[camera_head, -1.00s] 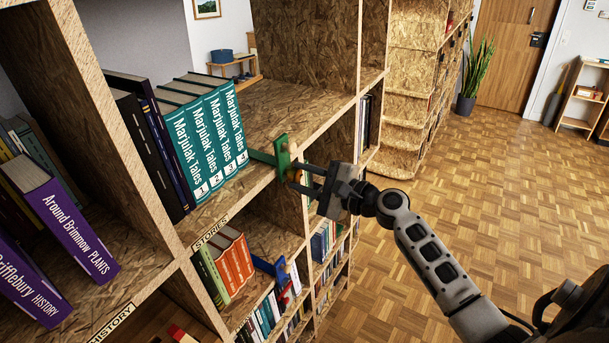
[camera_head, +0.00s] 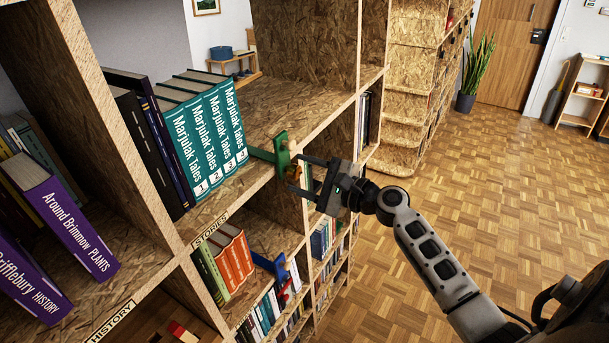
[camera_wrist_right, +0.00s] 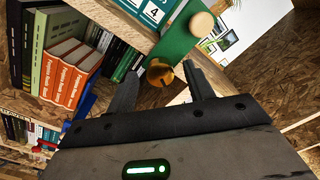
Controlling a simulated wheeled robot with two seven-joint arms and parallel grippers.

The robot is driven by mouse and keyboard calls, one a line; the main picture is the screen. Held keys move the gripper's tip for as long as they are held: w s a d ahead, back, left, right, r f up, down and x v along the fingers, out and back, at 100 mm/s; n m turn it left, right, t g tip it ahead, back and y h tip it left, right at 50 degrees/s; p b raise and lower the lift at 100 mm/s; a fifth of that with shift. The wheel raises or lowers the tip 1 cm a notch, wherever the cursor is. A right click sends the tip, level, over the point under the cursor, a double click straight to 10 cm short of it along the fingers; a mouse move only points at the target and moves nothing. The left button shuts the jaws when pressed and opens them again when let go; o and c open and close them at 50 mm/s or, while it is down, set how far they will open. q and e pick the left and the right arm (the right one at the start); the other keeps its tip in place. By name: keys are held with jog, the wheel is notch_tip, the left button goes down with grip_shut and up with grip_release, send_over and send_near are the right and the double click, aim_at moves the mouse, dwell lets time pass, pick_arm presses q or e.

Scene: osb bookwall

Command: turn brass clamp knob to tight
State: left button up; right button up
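The brass clamp knob (camera_wrist_right: 160,72) sits at the lower part of a green bookend clamp (camera_head: 282,155) on the shelf edge. In the head view the knob (camera_head: 294,173) is small and partly covered by my gripper. My right gripper (camera_head: 299,177) reaches in from the right with its fingers on either side of the knob. In the right wrist view the fingers (camera_wrist_right: 160,75) are apart, with gaps visible between them and the knob, so it is open. A pale round wooden knob (camera_wrist_right: 202,25) sits higher on the green clamp. My left gripper is not in view.
Teal Marjulak Tales books (camera_head: 208,138) stand left of the clamp. The shelf board (camera_head: 290,110) behind them is bare. Below, a blue bookend (camera_head: 270,265) stands beside orange books (camera_head: 235,255). Open parquet floor (camera_head: 500,220) lies to the right.

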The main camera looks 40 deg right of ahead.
pick_arm(q)
jog(key=b, duration=0.2)
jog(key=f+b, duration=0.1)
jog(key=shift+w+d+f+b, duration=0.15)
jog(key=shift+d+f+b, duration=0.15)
jog(key=shift+b, duration=0.1)
pick_arm(e)
jog(key=v, duration=1.6)
jog(key=shift+f, duration=0.15)
jog(key=s+a+f+n+g+h, duration=0.1)
jog(key=a+f+n+g+h, duration=0.25)
jog(key=f, duration=0.65)
jog(key=s+a+f+n+g, duration=0.1)
jog(key=a+f+n+g, duration=0.1)
jog(key=a+f+n, duration=0.55)
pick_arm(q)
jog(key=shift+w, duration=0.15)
pick_arm(e)
jog(key=s+a+f+n, duration=0.4)
jog(key=a+f+n, duration=0.1)
jog(key=a+n, duration=0.1)
jog(key=s+a+f+n, duration=0.3)
jog(key=a+f+n, duration=0.2)
jog(key=a, duration=0.4)
jog(key=shift+s+n+g, duration=0.4)
jog(key=shift+g, duration=0.05)
